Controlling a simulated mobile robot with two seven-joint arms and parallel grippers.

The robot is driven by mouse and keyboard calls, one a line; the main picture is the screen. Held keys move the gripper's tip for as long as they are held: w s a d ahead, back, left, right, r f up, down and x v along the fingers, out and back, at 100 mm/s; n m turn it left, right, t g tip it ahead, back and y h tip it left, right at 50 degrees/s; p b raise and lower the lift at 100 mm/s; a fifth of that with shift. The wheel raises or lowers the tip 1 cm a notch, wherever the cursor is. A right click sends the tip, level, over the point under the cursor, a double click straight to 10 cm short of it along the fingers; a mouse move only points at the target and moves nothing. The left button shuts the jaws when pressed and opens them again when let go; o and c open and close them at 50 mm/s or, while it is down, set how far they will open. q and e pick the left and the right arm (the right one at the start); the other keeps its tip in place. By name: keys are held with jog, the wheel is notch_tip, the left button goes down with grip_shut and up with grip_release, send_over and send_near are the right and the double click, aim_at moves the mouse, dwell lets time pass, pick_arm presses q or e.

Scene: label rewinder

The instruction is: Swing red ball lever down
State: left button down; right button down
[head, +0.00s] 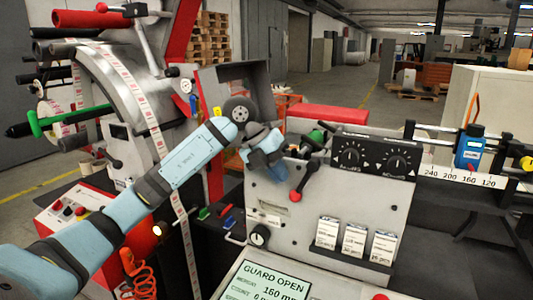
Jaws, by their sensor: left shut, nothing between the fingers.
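A lever with a red ball (296,196) is on the front of the grey control box. Its short metal rod slopes down and left from a dark pivot to the ball. My left gripper (272,166) is shut and empty, just above and left of this ball, close to the box's upper left part. Its fingertips are small and dark here, and I cannot tell whether they touch the box. Another small red ball (102,7) tops a rod at the upper left of the machine. My right gripper is out of view.
A black panel with two dials (374,157) tops the control box. Below are label cards (354,240), a black knob (260,235) and a screen reading GUARD OPEN (268,283). A green-handled bar (70,119) sticks out at left. A blue sensor (469,147) sits on the scale rail at right.

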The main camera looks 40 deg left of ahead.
aim_at(294, 191)
pick_arm(q)
jog(key=shift+x, duration=1.4)
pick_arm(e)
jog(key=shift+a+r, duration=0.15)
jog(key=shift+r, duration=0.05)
pick_arm(q)
jog(key=shift+w+d+f+h+b, duration=0.1)
jog(key=shift+d+f+h+b, duration=0.35)
jog(key=shift+f+h+b, duration=0.3)
jog(key=shift+d, duration=0.3)
jog(key=shift+w+d+f, duration=0.15)
jog(key=shift+d, duration=0.15)
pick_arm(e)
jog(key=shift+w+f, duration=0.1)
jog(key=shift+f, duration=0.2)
